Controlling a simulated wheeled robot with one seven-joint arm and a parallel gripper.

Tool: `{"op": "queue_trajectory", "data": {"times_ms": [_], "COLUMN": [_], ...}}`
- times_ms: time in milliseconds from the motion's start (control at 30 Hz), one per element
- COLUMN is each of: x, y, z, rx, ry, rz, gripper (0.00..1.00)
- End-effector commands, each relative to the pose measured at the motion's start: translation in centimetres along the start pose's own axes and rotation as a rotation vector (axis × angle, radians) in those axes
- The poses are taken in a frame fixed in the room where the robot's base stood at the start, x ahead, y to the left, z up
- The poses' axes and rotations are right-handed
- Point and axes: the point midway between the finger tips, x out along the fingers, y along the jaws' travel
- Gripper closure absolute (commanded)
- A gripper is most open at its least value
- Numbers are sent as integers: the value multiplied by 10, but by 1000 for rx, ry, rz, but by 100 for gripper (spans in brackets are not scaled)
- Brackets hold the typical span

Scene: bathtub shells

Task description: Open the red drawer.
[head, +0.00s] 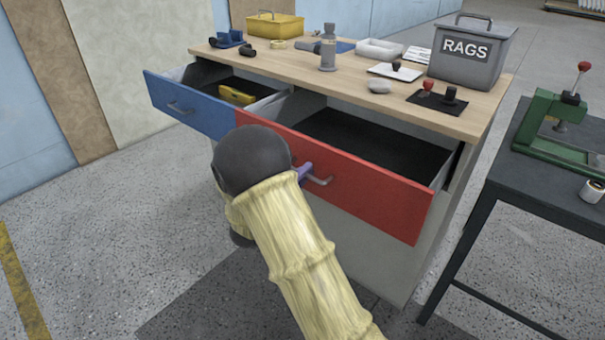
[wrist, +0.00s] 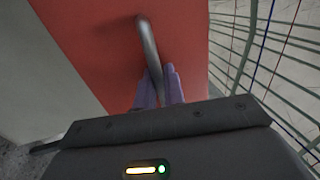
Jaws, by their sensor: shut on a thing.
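The red drawer (head: 375,190) in the front right of the workbench is pulled out, and its dark inside shows empty. Its grey bar handle (head: 322,181) is on the front panel. My gripper (head: 304,172) is at the left part of this handle, mostly hidden behind my arm in the head view. In the wrist view my gripper's purple fingers (wrist: 159,88) are shut on the handle (wrist: 148,45), with the red panel (wrist: 95,35) behind.
A blue drawer (head: 190,104) on the left is also partly open, with a yellow item (head: 236,94) inside. The bench top (head: 290,67) holds several tools and a grey RAGS bin (head: 472,58). A dark table (head: 545,185) with a green press stands close on the right.

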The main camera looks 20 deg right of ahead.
Motion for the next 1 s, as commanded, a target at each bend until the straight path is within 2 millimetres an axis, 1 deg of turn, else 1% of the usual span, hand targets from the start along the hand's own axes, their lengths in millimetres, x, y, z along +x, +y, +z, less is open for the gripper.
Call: {"op": "queue_trajectory", "data": {"times_ms": [33, 200, 233, 267, 300, 600, 733, 867, 1000], "x": [0, 1, 1, 1, 1, 0, -7, -23, -49], "y": [2, 3, 3, 2, 2, 1, 1, 0, 0], "z": [-2, -2, -2, -2, -2, 0, 1, 1, 1], "rx": [-5, -5, -5, -5, -4, -1, -1, -2, -1], "ry": [5, 5, 5, 5, 4, 1, -2, -3, -4], "rz": [5, 5, 5, 4, 4, 2, 3, 2, 3], "gripper": [100, 100, 84, 78, 75, 75, 75, 75, 75]}}
